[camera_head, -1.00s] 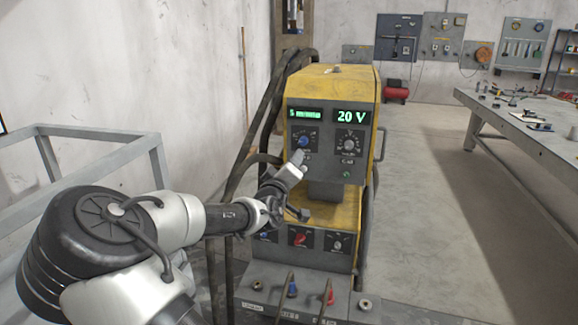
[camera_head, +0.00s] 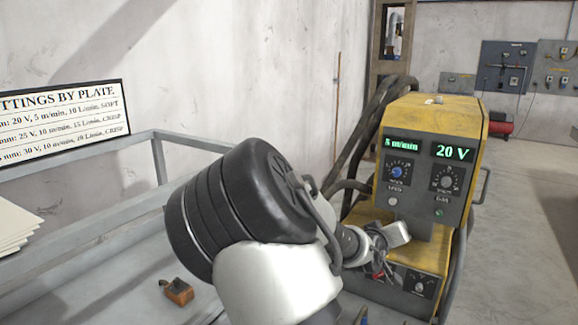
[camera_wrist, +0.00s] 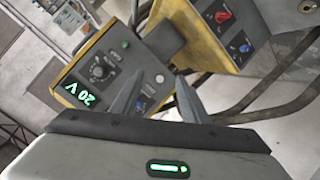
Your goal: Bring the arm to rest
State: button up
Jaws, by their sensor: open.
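My arm crosses the middle of the head view, its large black and white links in front. My gripper (camera_head: 394,236) is partly hidden behind them, in front of the yellow welding machine (camera_head: 448,118) and below its upper panel. In the wrist view both fingers of my gripper (camera_wrist: 160,77) stand apart with nothing between them. They point towards the machine's grey panel (camera_wrist: 120,62). The blue knob (camera_head: 397,172) is clear of the fingers in the head view. The displays read 5 m/min and 20 V.
A settings sign (camera_head: 62,118) hangs on the left wall. A grey metal frame (camera_head: 140,153) stands below it. A small orange and black object (camera_head: 178,291) lies on a grey surface at lower left. Dark hoses (camera_head: 362,130) run beside the machine. The floor at right is clear.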

jog(key=s+a+f+m+g+y, duration=0.2)
jog(key=s+a+f+g+y, duration=0.15)
jog(key=s+a+y, duration=0.5)
jog(key=s+a+r+n+g, duration=0.15)
jog(key=s+r, duration=0.25)
jog(key=s, duration=0.4)
jog(key=s+a+r, duration=0.3)
jog(key=s+r, duration=0.1)
jog(key=s, duration=0.5)
jog(key=s+a+r, duration=0.2)
jog(key=s+r, duration=0.2)
jog(key=s, duration=0.4)
notch_tip(320, 180, up, 20)
jog(key=p, duration=1.9)
jog(key=shift+s+a+f, duration=0.15)
jog(key=shift+a, duration=0.1)
